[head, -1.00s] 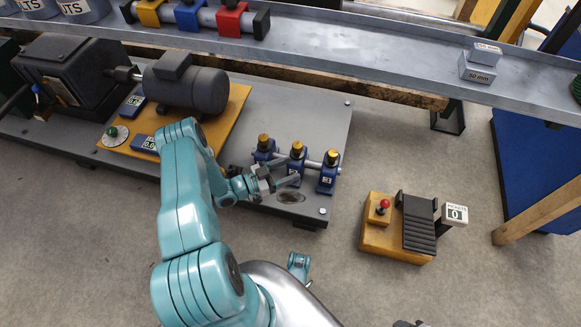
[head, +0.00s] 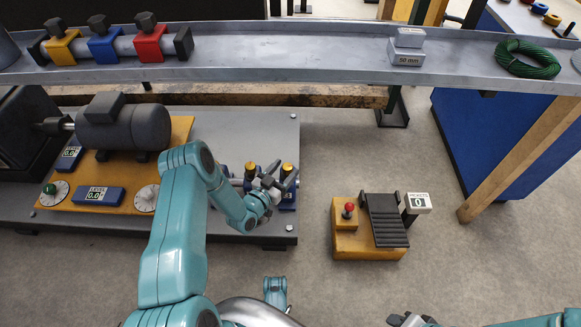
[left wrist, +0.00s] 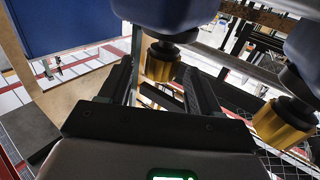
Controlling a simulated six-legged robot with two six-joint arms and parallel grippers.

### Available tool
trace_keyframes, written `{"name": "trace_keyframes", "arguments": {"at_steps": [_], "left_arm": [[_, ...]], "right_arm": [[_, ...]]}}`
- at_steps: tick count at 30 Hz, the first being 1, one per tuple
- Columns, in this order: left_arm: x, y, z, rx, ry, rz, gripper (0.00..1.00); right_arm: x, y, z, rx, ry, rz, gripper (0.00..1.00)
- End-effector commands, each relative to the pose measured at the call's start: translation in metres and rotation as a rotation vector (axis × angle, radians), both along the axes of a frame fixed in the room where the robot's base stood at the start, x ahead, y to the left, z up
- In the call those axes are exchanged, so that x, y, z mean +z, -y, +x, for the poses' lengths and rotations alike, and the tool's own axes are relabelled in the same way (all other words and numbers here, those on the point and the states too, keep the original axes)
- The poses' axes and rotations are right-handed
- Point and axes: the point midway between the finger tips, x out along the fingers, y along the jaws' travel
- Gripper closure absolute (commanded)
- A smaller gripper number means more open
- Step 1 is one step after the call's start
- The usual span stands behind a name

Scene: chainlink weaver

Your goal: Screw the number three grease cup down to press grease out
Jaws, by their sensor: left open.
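A row of blue grease blocks with brass caps stands on the grey bench plate. The rightmost brass cap, the number three grease cup (head: 287,168), stands upright on its blue block (head: 288,199). Another brass cap (head: 250,170) stands to its left. My left gripper (head: 281,177) is open in front of the number three cup, with its dark fingers partly covering the block. In the left wrist view, one brass cup (left wrist: 160,62) appears between the open fingers (left wrist: 163,82); contact cannot be told. A second cup (left wrist: 284,122) is to the right. My right gripper (head: 411,320) is cut off at the bottom edge.
A motor (head: 125,127) and gauges sit on the yellow board left of my arm. A yellow box with a red-knobbed lever (head: 349,211) and black ramp stands right, beside a counter reading 0 (head: 418,202). A long grey shelf (head: 300,68) crosses behind. Floor between is clear.

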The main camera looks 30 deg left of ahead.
Motion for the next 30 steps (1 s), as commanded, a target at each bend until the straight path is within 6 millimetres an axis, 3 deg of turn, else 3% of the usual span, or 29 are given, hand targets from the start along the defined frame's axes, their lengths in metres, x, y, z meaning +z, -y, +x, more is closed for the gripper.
{"name": "trace_keyframes", "arguments": {"at_steps": [6,17,18,22,23,30], "left_arm": [[-0.002,0.001,0.032,-0.001,0.001,0.001,0.37],[0.000,0.001,0.040,0.001,-0.001,-0.001,0.37],[0.000,0.001,0.040,0.001,-0.001,-0.001,0.40],[0.000,0.001,0.040,0.001,-0.001,-0.001,0.83],[0.000,0.001,0.040,0.001,-0.001,-0.001,0.89],[0.001,0.001,0.040,-0.052,0.003,-0.002,0.88]], "right_arm": [[-0.014,0.002,0.010,-0.004,0.033,-0.007,0.57],[-0.015,0.002,0.012,-0.005,0.041,-0.007,0.57],[-0.015,0.002,0.012,-0.005,0.041,-0.007,0.57],[-0.015,0.002,0.012,-0.005,0.041,-0.007,0.57],[-0.015,0.002,0.012,-0.005,0.041,-0.007,0.57],[-0.015,0.002,0.012,-0.005,0.041,-0.008,0.57]]}}
